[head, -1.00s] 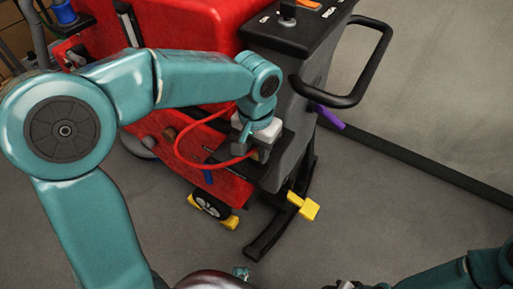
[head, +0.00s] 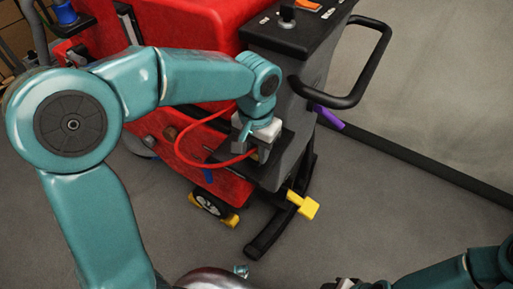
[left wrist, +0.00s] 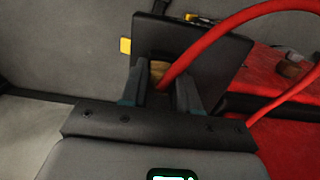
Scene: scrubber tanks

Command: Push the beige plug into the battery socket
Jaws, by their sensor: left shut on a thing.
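The plug's front end points toward a dark panel (left wrist: 215,67). The battery socket cannot be made out, so I cannot tell how deep the plug sits. My right gripper (head: 352,284) is partly cut off at the bottom edge.
The scrubber's red body (head: 190,25) and black handle (head: 350,97) stand close around my left arm. A yellow pedal (head: 303,204) and a wheel (head: 208,203) are below.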

